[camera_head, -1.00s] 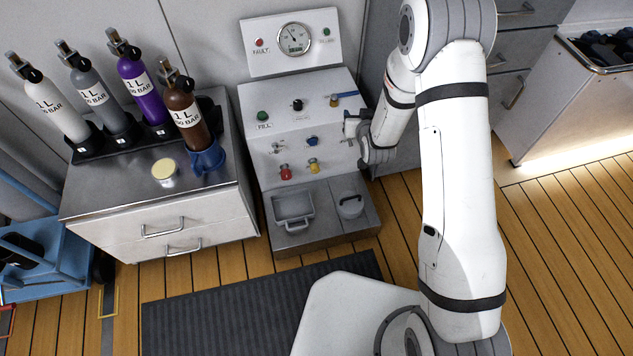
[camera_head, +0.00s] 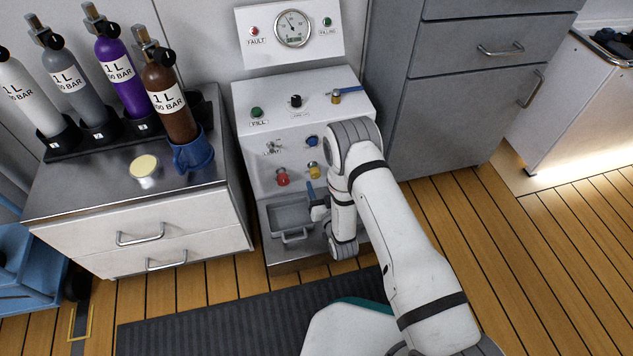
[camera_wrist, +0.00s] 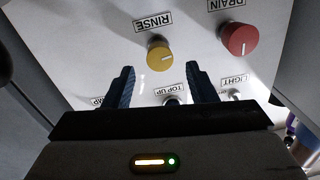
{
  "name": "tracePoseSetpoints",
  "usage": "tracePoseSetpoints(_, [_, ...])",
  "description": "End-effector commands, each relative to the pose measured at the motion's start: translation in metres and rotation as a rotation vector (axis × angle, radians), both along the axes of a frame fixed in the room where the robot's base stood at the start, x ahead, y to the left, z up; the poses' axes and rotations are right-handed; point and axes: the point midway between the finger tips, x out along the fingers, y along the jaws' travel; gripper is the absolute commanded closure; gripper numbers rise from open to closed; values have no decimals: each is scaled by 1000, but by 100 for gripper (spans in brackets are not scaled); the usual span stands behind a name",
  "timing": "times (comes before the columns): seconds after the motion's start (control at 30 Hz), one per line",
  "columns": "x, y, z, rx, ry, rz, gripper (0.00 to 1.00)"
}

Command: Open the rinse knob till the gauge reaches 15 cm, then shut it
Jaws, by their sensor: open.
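The yellow rinse knob (camera_head: 314,170) sits low on the panel's front face. In the wrist view the rinse knob (camera_wrist: 160,56) appears upside down under its RINSE label, ahead of and between my fingertips, with a gap to them. My gripper (camera_head: 312,192) is just below the knob, and it also shows in the wrist view (camera_wrist: 160,73). Its blue fingers are open and hold nothing. The round gauge (camera_head: 292,28) is on the upright back panel; its reading is too small to make out.
A red drain knob (camera_head: 282,176) is left of the rinse knob; it shows at the right in the wrist view (camera_wrist: 238,38). A blue knob (camera_head: 312,142) is above. A grey basin (camera_head: 287,214) lies below, beside my gripper. My arm hides the panel's lower right.

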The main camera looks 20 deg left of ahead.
Motion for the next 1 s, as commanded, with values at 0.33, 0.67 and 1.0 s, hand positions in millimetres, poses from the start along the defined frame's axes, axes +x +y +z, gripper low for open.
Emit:
tracePoseSetpoints(0.33, [30,21,0,-1,1,0,49])
tracePoseSetpoints(0.67, [30,22,0,-1,2,1,55])
tracePoseSetpoints(1.0, [30,22,0,-1,2,1,83])
